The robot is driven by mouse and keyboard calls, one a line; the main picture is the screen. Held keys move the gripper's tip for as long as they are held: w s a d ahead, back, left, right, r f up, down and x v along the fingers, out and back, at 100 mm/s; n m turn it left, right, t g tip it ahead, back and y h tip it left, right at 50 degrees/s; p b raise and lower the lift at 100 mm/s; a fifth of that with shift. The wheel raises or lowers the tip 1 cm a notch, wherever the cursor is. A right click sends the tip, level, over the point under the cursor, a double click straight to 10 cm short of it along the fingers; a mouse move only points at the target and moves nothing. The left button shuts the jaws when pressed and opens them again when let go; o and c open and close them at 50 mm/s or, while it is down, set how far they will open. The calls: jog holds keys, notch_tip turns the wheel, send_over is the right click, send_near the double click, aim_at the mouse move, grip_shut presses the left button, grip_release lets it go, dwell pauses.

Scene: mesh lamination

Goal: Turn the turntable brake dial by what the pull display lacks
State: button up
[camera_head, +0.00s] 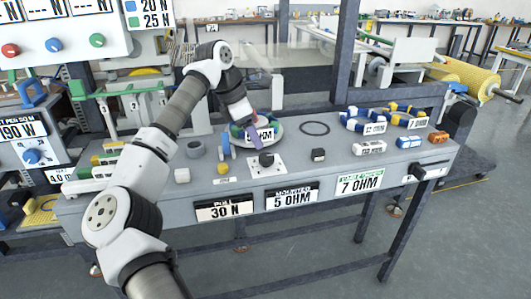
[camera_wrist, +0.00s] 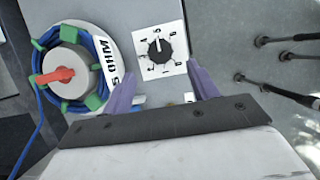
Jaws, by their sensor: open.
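The brake dial is a black knob (camera_wrist: 160,49) on a white numbered plate; in the head view the knob (camera_head: 266,159) stands at the table's front, beside the turntable. Its pointer mark appears to face the top of the wrist view. The pull display (camera_head: 225,210) on the front edge reads 30 N. The turntable (camera_head: 277,140) carries a blue coil (camera_wrist: 52,75) with green clamps, a red centre handle and a 5 OHM label. My gripper (camera_wrist: 162,88) has purple fingers, open and empty, above the table just short of the dial, which lies between their lines.
Front signs read mounted 5 OHM (camera_head: 291,196) and 7 OHM (camera_head: 360,184). Coils (camera_head: 364,120) and small labelled blocks lie at the right. A black ring (camera_head: 315,128) lies behind the dial. A small black block (camera_head: 318,155) stands right of it. A panel (camera_head: 60,35) lists 20 N and 25 N.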

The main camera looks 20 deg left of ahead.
aim_at(266, 156)
jog(key=x, duration=0.7)
jog(key=shift+w+d+f, duration=0.1)
jog(key=shift+d+f, duration=0.1)
jog(key=c, duration=1)
